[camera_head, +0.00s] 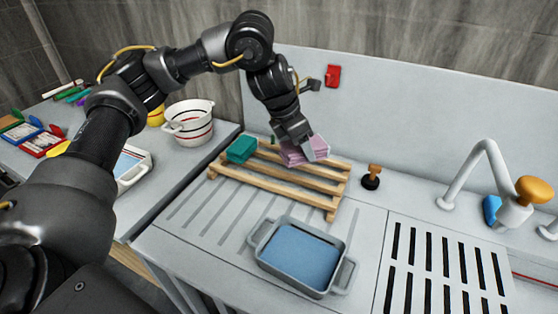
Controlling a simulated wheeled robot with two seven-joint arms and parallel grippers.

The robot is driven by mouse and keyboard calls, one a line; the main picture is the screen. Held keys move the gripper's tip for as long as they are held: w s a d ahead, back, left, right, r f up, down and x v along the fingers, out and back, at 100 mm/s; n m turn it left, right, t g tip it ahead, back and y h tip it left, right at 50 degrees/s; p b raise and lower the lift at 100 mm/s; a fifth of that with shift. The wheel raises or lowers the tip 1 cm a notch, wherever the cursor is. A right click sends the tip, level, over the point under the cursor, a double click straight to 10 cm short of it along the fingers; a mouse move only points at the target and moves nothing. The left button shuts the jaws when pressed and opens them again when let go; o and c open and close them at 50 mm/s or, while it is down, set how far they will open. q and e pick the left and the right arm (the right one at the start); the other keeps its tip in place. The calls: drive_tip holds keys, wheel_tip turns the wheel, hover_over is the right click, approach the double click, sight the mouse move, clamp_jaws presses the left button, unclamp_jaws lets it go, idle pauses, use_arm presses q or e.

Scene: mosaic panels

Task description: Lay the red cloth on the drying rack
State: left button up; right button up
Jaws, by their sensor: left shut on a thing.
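My left gripper (305,150) reaches down over the wooden drying rack (270,187) at its far right part. It is shut on a folded, pinkish-red striped cloth (318,147). The cloth is at the rack's top slats; I cannot tell whether it rests on them or hangs just above. A folded green cloth (242,149) lies at the left end of the rack. My right gripper is not in view.
A grey tray (252,237) with blue liquid stands in front of the rack. A black stopper with brown handle (371,178) is right of it. A white faucet (490,150), slotted grate (445,270) and striped bucket (190,122) stand around. Bare ribbed counter lies front left.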

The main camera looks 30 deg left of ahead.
use_arm(q)
drive_tip(key=shift+w+a+f+p, duration=0.25)
drive_tip(key=shift+w+a+f, duration=1)
drive_tip(key=shift+a+f, duration=0.7)
drive_tip(key=shift+w+a+f+p, duration=0.25)
drive_tip(key=shift+w+a+f, duration=1.15)
drive_tip(key=shift+f, duration=0.85)
drive_tip(key=shift+w+a+f+p, duration=0.25)
drive_tip(key=shift+w+a+f, duration=0.85)
drive_tip(key=shift+a+f, duration=0.9)
drive_tip(key=shift+d, duration=0.1)
drive_tip(key=shift+f, duration=0.1)
drive_tip(key=shift+f, duration=0.2)
drive_tip(key=o, duration=0.9)
drive_tip(key=shift+r, duration=0.1)
